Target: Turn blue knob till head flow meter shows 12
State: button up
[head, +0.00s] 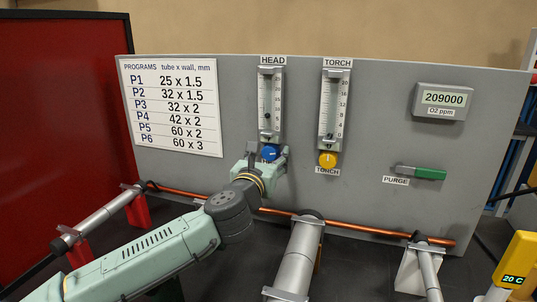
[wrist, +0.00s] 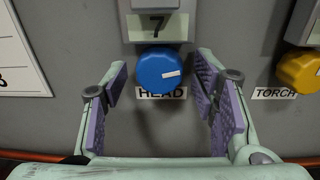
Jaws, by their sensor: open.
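The blue knob (head: 270,152) sits on the grey panel below the HEAD flow meter (head: 271,103), a clear upright tube with a scale. The dark float's exact reading is too small to tell in the head view. My gripper (head: 265,160) is open in front of the knob. In the wrist view, my gripper (wrist: 161,75) has one finger on each side of the knob, with gaps; I cannot tell whether the fingertips reach its depth.
The TORCH flow meter (head: 335,105) and its yellow knob (head: 328,160) are to the right. A green PURGE handle (head: 430,174) and an O2 display (head: 442,100) reading 209000 are farther right. A copper tube (head: 340,227) runs low before the panel.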

jog(key=c, duration=1.2)
jog(key=shift+o, duration=0.2)
jog(key=m+b, duration=0.1)
jog(key=m, duration=0.2)
jog(key=shift+a+f+b, duration=0.1)
jog(key=shift+b, duration=0.25)
jog(key=shift+m+b, duration=0.35)
jog(key=shift+m, duration=1.05)
